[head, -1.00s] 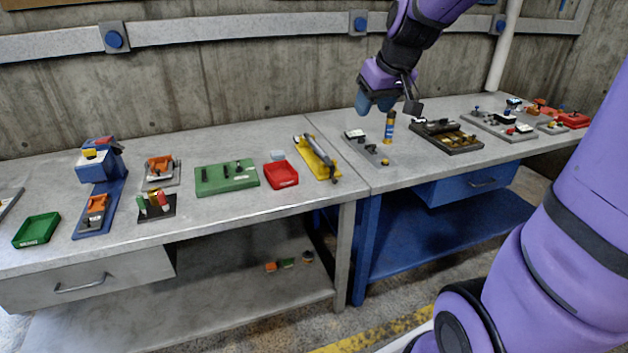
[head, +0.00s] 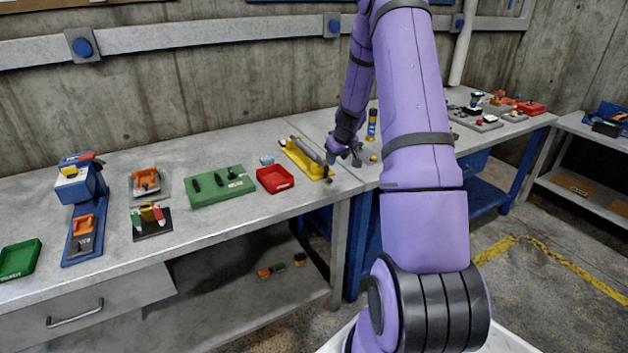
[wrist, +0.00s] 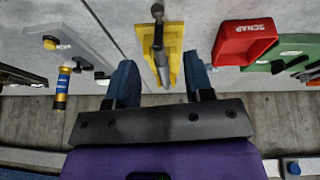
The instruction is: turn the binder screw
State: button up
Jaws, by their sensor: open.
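No part stands out clearly as the binder screw. A yellow fixture (head: 303,160) with a long grey bar on it lies near the front of the bench. In the wrist view the yellow fixture (wrist: 171,48) shows between and beyond my fingers, with a dark rounded end on its bar. My gripper (head: 345,157) is open and empty near the right end of the fixture; it also shows in the wrist view (wrist: 160,85).
A red tray (head: 275,179) and a green board (head: 221,186) with dark pegs lie left of the fixture. A yellow-and-blue cylinder (head: 372,125) stands behind my gripper. Blue and orange devices stand farther left. A concrete wall bounds the back.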

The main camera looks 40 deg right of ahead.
aim_at(331, 179)
jog(key=x, duration=1.2)
jog(key=shift+d+f, duration=0.25)
jog(key=shift+f, duration=0.1)
grip_shut()
